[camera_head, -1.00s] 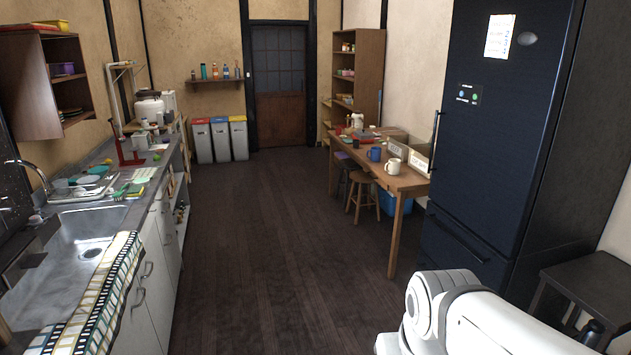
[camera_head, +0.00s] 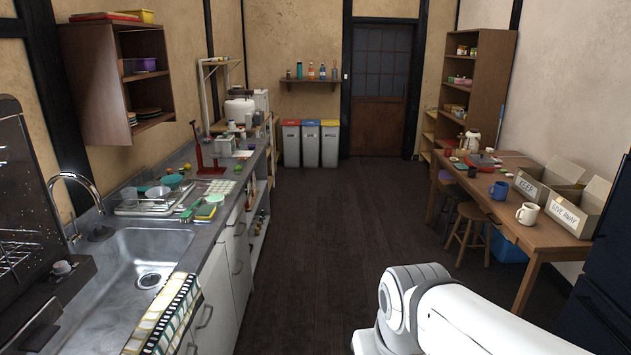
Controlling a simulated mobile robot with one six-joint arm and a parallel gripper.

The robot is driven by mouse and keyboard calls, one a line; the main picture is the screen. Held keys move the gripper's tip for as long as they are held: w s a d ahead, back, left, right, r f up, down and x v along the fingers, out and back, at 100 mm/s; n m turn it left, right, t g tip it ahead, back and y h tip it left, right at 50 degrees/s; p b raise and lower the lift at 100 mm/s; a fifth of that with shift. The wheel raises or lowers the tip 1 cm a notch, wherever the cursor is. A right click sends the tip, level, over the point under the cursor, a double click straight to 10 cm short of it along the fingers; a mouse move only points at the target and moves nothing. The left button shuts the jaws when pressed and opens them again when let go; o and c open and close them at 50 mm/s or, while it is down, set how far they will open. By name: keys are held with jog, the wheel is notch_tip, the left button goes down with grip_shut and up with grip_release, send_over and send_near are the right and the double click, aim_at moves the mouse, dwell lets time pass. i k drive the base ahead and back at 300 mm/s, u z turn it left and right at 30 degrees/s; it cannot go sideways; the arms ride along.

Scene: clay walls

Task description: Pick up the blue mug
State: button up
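A blue mug (camera_head: 499,190) stands upright on the wooden table (camera_head: 533,237) at the right. A cream mug (camera_head: 528,213) stands close in front of it, nearer to me. The blue mug is far ahead and to the right, well away from my arm. Part of my white arm shows at the bottom right of the view. My gripper is not in the picture.
Cardboard boxes marked KEEP (camera_head: 534,187) and GIVE AWAY (camera_head: 578,212) sit behind the mugs. Stools (camera_head: 470,229) stand beside the table. The dark fridge (camera_head: 605,290) is at the right edge, the sink counter (camera_head: 150,260) at left. The floor (camera_head: 318,235) between is clear.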

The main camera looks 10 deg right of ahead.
aim_at(501, 188)
jog(key=z, duration=0.45)
jog(key=i, duration=1.4)
jog(key=z, duration=0.95)
jog(key=i, duration=0.4)
jog(key=z, duration=0.3)
jog(key=k, duration=0.85)
jog(key=z, duration=0.15)
jog(key=i, duration=0.85)
jog(key=u, duration=0.1)
